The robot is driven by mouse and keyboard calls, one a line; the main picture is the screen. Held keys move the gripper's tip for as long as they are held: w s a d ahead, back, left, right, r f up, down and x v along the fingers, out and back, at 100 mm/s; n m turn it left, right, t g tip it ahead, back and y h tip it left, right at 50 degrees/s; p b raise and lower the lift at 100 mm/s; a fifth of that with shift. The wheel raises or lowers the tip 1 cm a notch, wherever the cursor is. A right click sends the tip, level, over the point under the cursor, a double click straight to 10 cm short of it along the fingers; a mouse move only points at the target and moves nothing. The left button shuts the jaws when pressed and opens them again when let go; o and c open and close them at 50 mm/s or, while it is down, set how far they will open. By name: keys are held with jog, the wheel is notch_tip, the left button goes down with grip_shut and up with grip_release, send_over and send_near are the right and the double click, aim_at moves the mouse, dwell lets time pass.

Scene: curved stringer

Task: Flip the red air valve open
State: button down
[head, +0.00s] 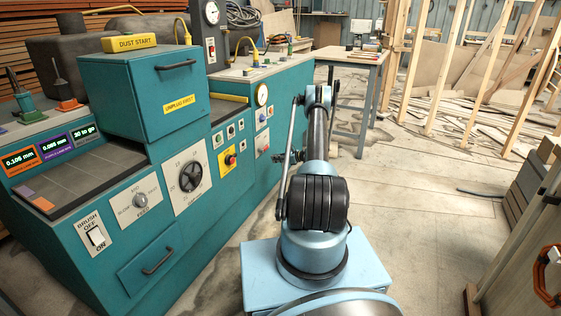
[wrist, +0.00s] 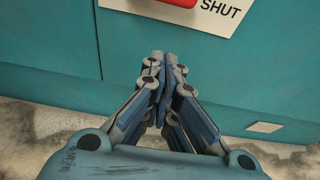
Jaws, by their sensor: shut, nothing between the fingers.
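A red part, apparently the air valve's handle (wrist: 180,3), is cut off by the top edge of the wrist view. It sits on a white plate (wrist: 215,20) lettered "SHUT" on the teal cabinet face. My gripper (wrist: 160,62) is shut and empty, with its fingertips below the plate and apart from the red part in the picture. Most of the handle is out of view, so its full pose cannot be told. In the head view a small white plate with red on it (head: 262,142) is on the cabinet's side; its details are too small to read.
The teal machine (head: 190,130) fills the left, with a dial plate (head: 190,178), a red button on yellow (head: 229,160) and a brush switch (head: 95,236). A grey table (head: 350,58) stands behind my arm.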

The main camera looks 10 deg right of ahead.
aim_at(263, 148)
jog(key=shift+w+a+r, duration=0.5)
jog(key=shift+a+r, duration=0.2)
jog(key=shift+r, duration=0.05)
jog(key=shift+w+a+r, duration=0.5)
jog(key=shift+a+r, duration=0.15)
jog(key=shift+r, duration=0.05)
jog(key=shift+a, duration=0.1)
